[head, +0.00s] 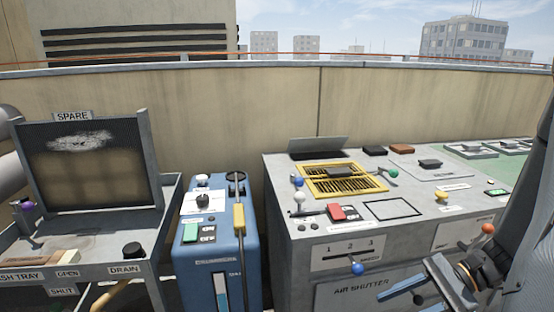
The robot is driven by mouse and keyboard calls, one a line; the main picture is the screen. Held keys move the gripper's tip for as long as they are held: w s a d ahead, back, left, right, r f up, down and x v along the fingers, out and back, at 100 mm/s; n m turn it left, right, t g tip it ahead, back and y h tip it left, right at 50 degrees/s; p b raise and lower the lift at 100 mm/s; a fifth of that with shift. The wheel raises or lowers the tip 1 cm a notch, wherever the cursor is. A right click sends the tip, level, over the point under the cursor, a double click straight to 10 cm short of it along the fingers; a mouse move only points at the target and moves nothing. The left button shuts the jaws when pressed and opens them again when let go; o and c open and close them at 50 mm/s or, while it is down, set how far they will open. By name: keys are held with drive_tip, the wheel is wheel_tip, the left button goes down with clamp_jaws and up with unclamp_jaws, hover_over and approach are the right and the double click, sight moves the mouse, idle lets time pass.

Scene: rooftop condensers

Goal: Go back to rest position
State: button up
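My gripper (408,286) shows at the lower right, at the end of my grey arm, which comes down along the right edge. It is in front of the grey condenser cabinet's front face, low and right of the blue-knobbed lever (357,268). Blue finger parts point left; the gap between them is not clear, so I cannot tell whether it is open or shut. I see nothing held in it. The arm hides the cabinet's right end.
The grey cabinet (285,190) carries a yellow grille (322,187), a red switch (344,212) and several knobbed levers. A blue unit (238,258) with a yellow-handled tool (239,218) stands to its left. The SPARE tray station (155,225) is far left. A parapet (220,125) runs behind.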

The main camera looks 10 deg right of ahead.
drive_tip(key=s+a+r+n+g+h, duration=0.1)
drive_tip(key=s+a+r+n+h, duration=0.2)
drive_tip(key=a+r+n+h, duration=0.45)
drive_tip(key=s+a+r+n+h, duration=0.2)
drive_tip(key=a+r+n+h, duration=0.2)
drive_tip(key=a+r+n, duration=0.65)
drive_tip(key=d+r+m+p, duration=0.1)
drive_tip(key=d+r+p, duration=0.5)
drive_tip(key=p, duration=1)
drive_tip(key=shift+d, duration=0.15)
